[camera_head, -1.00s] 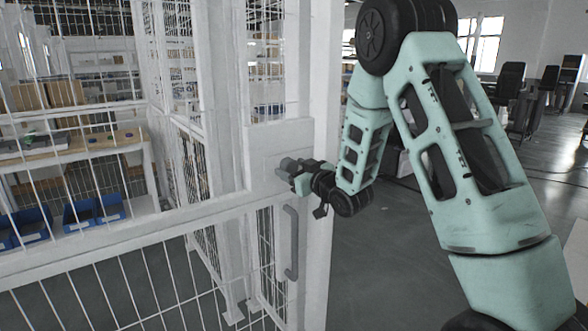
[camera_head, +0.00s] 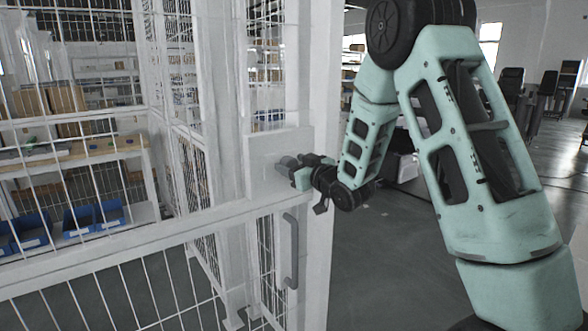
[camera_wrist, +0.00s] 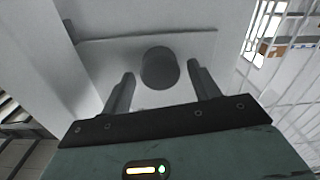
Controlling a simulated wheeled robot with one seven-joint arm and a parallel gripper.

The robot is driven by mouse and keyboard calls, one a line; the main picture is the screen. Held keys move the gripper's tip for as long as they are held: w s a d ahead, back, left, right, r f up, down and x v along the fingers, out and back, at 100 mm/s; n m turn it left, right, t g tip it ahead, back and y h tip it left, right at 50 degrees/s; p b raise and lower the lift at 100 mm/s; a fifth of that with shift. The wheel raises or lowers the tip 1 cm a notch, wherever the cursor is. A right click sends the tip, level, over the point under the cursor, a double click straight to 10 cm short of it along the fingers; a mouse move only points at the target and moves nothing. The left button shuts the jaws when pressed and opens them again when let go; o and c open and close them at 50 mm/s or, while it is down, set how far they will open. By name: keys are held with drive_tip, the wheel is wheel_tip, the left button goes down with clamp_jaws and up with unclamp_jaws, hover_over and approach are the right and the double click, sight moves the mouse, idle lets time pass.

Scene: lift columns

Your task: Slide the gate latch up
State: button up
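The latch knob (camera_wrist: 159,68) is a dark grey round piece on a pale plate (camera_wrist: 205,48) in the wrist view. My gripper (camera_wrist: 160,72) is open, with one finger on each side of the knob. Small gaps seem to show between the knob and both fingers; I cannot tell whether either touches it. In the head view my gripper (camera_head: 289,164) is at the latch plate (camera_head: 280,143) on the white gate frame, and its fingers hide the knob there.
A grey vertical handle (camera_head: 290,250) is on the gate below the latch. White mesh fencing (camera_head: 80,285) fills the left. Behind it are a workbench (camera_head: 85,155) and blue bins (camera_head: 80,222). Open floor lies to the right of the gate post (camera_head: 322,200).

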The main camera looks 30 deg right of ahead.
drive_tip(key=shift+f, duration=0.15)
drive_tip(key=shift+s, duration=0.15)
drive_tip(key=s+d+b, duration=0.1)
drive_tip(key=s+b, duration=1.4)
drive_tip(key=s, duration=0.2)
idle(0.5)
